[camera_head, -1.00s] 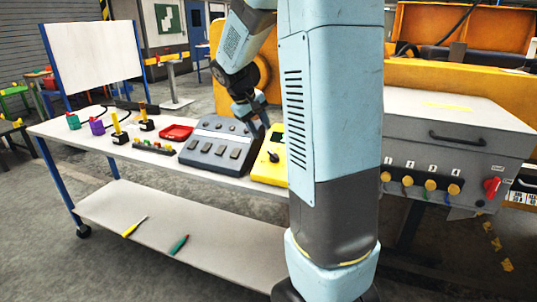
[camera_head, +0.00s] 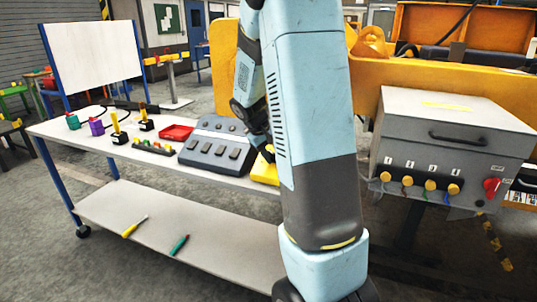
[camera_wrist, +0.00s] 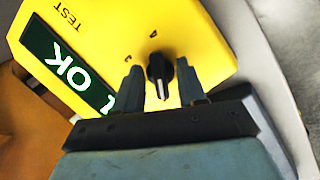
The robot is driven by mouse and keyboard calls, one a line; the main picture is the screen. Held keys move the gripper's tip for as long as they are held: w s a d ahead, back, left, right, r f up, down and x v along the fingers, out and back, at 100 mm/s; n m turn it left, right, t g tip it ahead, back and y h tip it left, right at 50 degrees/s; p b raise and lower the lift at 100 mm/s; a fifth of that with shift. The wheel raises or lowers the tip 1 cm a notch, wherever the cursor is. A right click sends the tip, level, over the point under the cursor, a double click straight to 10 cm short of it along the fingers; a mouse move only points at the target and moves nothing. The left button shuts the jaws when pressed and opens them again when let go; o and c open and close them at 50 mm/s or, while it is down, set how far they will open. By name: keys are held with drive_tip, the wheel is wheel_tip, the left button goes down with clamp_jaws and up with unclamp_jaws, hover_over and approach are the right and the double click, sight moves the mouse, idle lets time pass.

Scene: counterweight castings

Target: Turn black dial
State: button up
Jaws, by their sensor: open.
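The black dial (camera_wrist: 159,72) sits on the face of a yellow box (camera_wrist: 190,28) in the wrist view. Its pale pointer line runs down toward my gripper. My gripper (camera_wrist: 160,80) is open, with one finger on each side of the dial; whether either finger touches it I cannot tell. The box carries the word TEST and a dark green panel (camera_wrist: 65,70) reading OK, partly cut off by a finger. In the head view the yellow box (camera_head: 264,171) is mostly behind my arm, and the dial is hidden there.
On the white workbench (camera_head: 75,133), a grey panel with dark pads (camera_head: 217,147) stands left of the yellow box. A red tray (camera_head: 177,132) and small joystick parts lie farther left. A grey cabinet with yellow knobs (camera_head: 455,118) stands to the right.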

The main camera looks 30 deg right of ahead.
drive_tip(key=shift+c, duration=0.3)
drive_tip(key=c, duration=0.6)
drive_tip(key=shift+o, duration=0.6)
drive_tip(key=shift+a, duration=0.4)
drive_tip(key=shift+d, duration=0.15)
drive_tip(key=shift+c, duration=0.7)
drive_tip(key=shift+s+d+m+y, duration=0.15)
drive_tip(key=shift+m+y, duration=0.15)
drive_tip(key=shift+m, duration=0.5)
drive_tip(key=m+y, duration=0.1)
drive_tip(key=m, duration=0.3)
drive_tip(key=shift+d, duration=0.1)
drive_tip(key=m+t+y, duration=0.1)
drive_tip(key=m, duration=0.4)
drive_tip(key=shift+d, duration=0.1)
drive_tip(key=shift+m, duration=0.3)
